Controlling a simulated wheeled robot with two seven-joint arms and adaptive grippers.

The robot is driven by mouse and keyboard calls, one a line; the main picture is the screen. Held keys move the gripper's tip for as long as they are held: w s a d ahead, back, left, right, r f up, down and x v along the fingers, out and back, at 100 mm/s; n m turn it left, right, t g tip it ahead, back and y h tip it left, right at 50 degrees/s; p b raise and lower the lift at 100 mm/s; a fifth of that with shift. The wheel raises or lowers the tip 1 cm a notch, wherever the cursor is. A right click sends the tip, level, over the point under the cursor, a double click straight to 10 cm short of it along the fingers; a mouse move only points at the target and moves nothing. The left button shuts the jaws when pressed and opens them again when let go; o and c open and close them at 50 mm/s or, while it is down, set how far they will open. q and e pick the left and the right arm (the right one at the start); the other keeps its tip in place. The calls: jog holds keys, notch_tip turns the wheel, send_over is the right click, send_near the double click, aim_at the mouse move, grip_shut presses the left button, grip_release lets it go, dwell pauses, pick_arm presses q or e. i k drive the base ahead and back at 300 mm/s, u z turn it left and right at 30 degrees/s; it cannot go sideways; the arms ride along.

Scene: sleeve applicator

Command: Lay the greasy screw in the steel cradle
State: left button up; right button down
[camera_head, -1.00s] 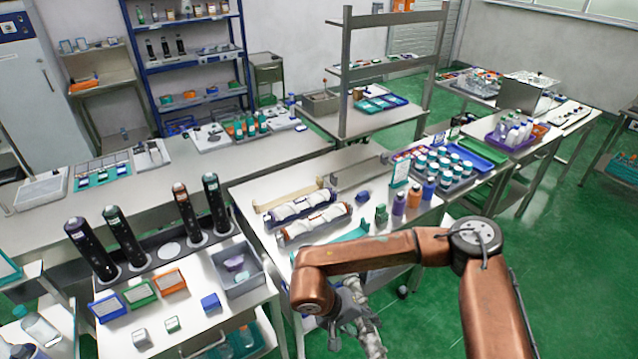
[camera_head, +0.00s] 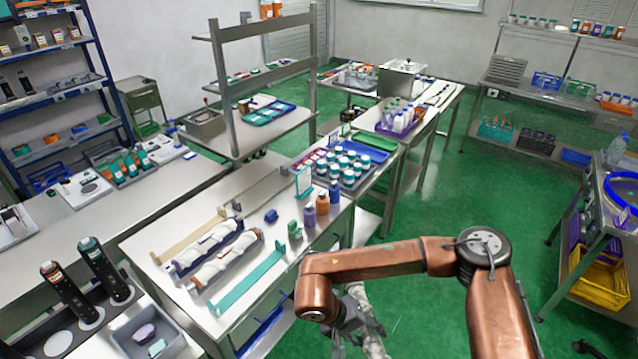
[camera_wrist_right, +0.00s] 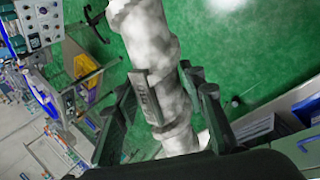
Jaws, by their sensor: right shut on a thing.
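My right gripper (camera_head: 352,312) is shut on the greasy screw (camera_wrist_right: 148,40), a thick, lumpy grey-white rod, which hangs over the green floor in front of the table. The screw also shows below the gripper in the head view (camera_head: 373,345). In the right wrist view the dark fingers (camera_wrist_right: 160,105) stand on both sides of it. A long grey channel, which looks like the steel cradle (camera_head: 268,192), lies empty towards the back of the middle table, away from the gripper. My left gripper is not in view.
The middle table (camera_head: 165,213) also bears a tan channel (camera_head: 188,236), a teal channel (camera_head: 238,284), and two trays with whitish rods (camera_head: 208,246). Bottles (camera_head: 322,203) and a tray of capped jars (camera_head: 345,165) stand at its right. Green floor (camera_head: 430,235) lies open to the right.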

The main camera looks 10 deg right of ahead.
aim_at(262, 189)
jog(key=z, duration=0.55)
jog(key=i, duration=1.6)
jog(key=u, duration=1.1)
jog(key=i, duration=0.55)
jog(key=u, duration=0.65)
